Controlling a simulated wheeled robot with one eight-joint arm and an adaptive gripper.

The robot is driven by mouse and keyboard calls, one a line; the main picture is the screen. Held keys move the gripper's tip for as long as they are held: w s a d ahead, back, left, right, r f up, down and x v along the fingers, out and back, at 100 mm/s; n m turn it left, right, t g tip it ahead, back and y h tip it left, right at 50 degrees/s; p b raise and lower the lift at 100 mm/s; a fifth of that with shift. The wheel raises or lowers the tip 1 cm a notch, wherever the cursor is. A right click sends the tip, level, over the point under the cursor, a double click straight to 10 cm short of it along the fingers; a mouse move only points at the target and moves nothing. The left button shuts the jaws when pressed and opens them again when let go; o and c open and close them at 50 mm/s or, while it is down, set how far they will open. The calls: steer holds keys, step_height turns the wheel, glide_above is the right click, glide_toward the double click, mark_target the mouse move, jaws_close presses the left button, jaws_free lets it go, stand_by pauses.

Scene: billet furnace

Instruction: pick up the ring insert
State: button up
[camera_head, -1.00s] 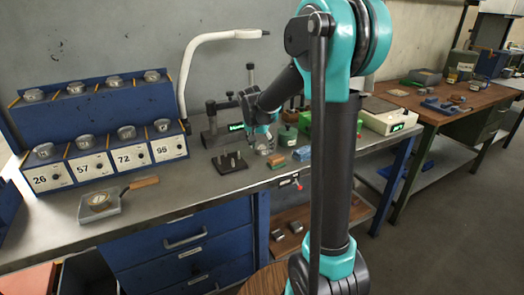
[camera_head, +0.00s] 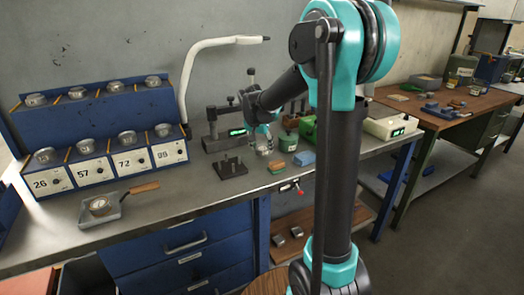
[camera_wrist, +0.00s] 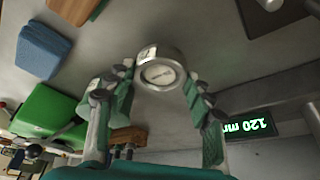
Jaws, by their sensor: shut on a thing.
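In the head view my gripper (camera_head: 263,143) is low over the bench, between the black pegged block and the round green-and-white container. The insert is small there and partly covered by my fingers. I cannot tell whether it is touching the bench.
The black pegged block (camera_head: 229,168) stands left of my gripper. A green digital display (camera_head: 237,132) is behind it. A square pan (camera_head: 100,208) sits at the left.

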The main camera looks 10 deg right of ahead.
mark_target(262, 148)
step_height(262, 148, up, 18)
stand_by(0.3)
